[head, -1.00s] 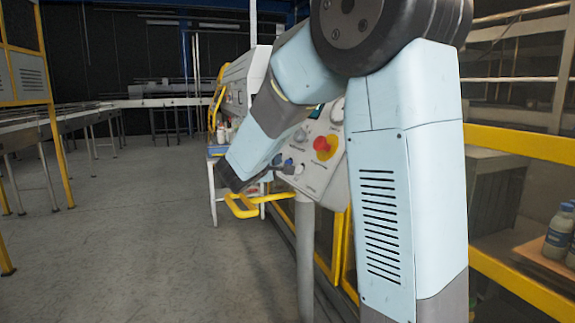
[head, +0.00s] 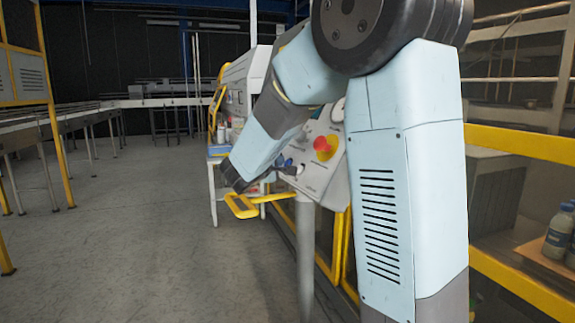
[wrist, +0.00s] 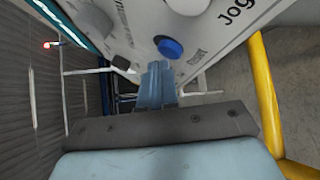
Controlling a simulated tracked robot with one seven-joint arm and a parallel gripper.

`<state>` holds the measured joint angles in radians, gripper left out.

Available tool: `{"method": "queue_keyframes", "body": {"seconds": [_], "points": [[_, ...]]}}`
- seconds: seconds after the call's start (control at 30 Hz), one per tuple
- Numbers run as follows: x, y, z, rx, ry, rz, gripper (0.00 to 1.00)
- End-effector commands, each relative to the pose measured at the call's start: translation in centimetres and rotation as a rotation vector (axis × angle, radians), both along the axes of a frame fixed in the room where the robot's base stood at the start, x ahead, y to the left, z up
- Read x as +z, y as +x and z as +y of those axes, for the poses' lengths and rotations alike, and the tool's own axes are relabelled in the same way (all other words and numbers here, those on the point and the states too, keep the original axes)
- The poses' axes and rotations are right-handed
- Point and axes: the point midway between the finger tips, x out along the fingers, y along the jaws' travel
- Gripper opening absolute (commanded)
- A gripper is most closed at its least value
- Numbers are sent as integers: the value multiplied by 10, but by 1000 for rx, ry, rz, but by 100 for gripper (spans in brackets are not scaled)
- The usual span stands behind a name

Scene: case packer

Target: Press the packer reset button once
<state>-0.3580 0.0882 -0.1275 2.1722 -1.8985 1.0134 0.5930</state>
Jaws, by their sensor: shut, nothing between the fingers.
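The grey control panel (head: 317,180) stands on a post, partly hidden by my arm. In the wrist view, a round blue button (wrist: 168,48) sits on the panel's pale face; the small label beside it is too blurred to read. My gripper (wrist: 156,68) is shut and empty, its fingertips pointing at the panel just below the blue button in the picture. I cannot tell whether they touch the panel. In the head view, my gripper is small and dark beside the panel's lower left part.
A red mushroom knob on a yellow plate (head: 323,148) is on the panel, right of my gripper. Yellow guard rails (head: 515,142) run at right. A yellow tube (wrist: 266,95) passes close at right in the wrist view. The floor at left is open.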

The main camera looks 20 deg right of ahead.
Motion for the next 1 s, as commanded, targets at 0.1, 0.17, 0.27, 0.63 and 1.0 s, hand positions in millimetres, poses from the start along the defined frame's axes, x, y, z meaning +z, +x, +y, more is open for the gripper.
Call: {"method": "queue_keyframes", "body": {"seconds": [0.1,0.17,0.27,0.63,1.0], "points": [[0,0,0,0,0,0,0],[0,0,0,0,0,0,0],[0,0,0,0,0,0,0],[-2,0,-4,0,0,0,0],[-4,1,-7,-1,-1,1,0]]}}
